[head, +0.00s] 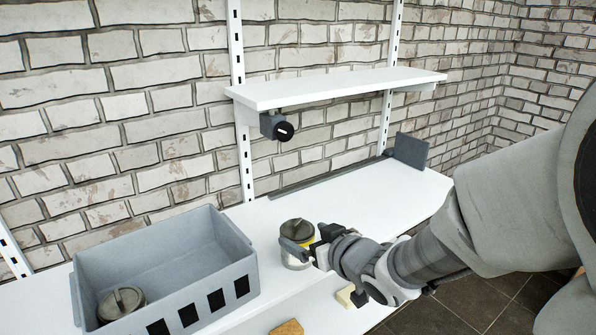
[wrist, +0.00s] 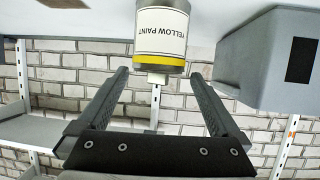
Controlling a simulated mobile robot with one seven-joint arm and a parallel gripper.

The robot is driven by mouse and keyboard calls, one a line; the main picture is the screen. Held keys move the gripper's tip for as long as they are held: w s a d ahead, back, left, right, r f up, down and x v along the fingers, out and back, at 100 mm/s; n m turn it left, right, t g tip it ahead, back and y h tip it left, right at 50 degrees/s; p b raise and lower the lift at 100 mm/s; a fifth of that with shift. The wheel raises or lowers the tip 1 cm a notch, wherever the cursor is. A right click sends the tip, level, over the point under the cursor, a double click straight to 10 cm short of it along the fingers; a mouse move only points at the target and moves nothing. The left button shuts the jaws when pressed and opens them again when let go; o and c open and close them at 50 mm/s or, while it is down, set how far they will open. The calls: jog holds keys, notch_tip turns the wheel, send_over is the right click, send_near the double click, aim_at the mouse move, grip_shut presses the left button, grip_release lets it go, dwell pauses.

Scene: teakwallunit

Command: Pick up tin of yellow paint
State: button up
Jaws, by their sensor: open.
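The tin of yellow paint (head: 298,262) stands upright on the white lower shelf, with a grey lid, a pale label and a yellow band. In the wrist view the tin (wrist: 162,30) appears upside down, its label reading YELLOW PAINT, cut off by the top edge. My gripper (head: 304,245) is open and empty at the tin, and one finger covers part of it in the head view. In the wrist view my gripper's fingers (wrist: 158,76) are spread wider than the tin, which lies centred in line with the gap. I cannot tell whether the fingertips touch it.
A grey crate (head: 253,272) stands left of the tin, with another lidded tin (head: 121,303) inside. A white upper shelf (head: 340,87) hangs above, with a dark grey object (head: 277,127) under it. A grey plate (head: 410,150) stands at the right. The shelf surface (head: 370,190) behind my gripper is clear.

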aim_at(291, 228)
jog(key=shift+b+x, duration=0.5)
jog(key=shift+x, duration=0.6)
jog(key=b+x, duration=0.2)
jog(key=x, duration=0.3)
jog(key=shift+w+f, duration=0.2)
jog(key=shift+f, duration=0.05)
jog(key=shift+w+a, duration=0.1)
jog(key=shift+w, duration=0.15)
jog(key=shift+r, duration=0.1)
jog(key=c, duration=1.5)
